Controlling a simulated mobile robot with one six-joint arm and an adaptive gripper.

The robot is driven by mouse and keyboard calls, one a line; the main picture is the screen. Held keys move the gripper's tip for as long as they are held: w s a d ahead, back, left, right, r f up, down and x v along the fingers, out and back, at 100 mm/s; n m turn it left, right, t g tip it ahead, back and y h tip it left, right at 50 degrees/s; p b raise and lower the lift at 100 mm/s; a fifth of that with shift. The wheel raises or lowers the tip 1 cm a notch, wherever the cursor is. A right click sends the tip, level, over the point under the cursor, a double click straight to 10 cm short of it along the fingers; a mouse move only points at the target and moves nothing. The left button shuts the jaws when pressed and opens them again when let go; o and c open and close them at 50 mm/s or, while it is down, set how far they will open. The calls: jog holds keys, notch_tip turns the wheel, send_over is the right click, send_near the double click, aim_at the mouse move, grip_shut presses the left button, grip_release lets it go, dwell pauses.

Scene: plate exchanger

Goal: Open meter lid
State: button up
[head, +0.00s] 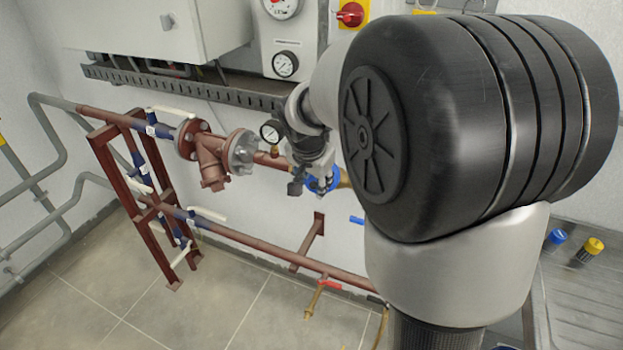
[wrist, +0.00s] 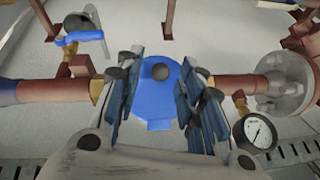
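The blue meter (wrist: 158,98) sits on the copper-coloured pipe in the middle of the wrist view, with its rounded blue top facing the camera. In the head view only part of its blue body (head: 327,184) shows behind my gripper. My gripper (wrist: 160,95) is open, with one finger on each side of the blue part. I cannot tell whether the finger pads touch it. The lid's edge and hinge cannot be made out clearly. In the head view my gripper (head: 312,178) points down at the meter and hides much of it.
A pressure gauge (wrist: 258,132) stands beside the right finger, near a grey flange (wrist: 286,84). A blue-handled valve (wrist: 82,38) is at upper left in the wrist view. A red-brown pipe frame (head: 140,210) stands left in the head view. The tiled floor (head: 255,310) is partly clear.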

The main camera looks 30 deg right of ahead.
grip_shut()
dwell(0.4)
jog(key=shift+r, duration=0.1)
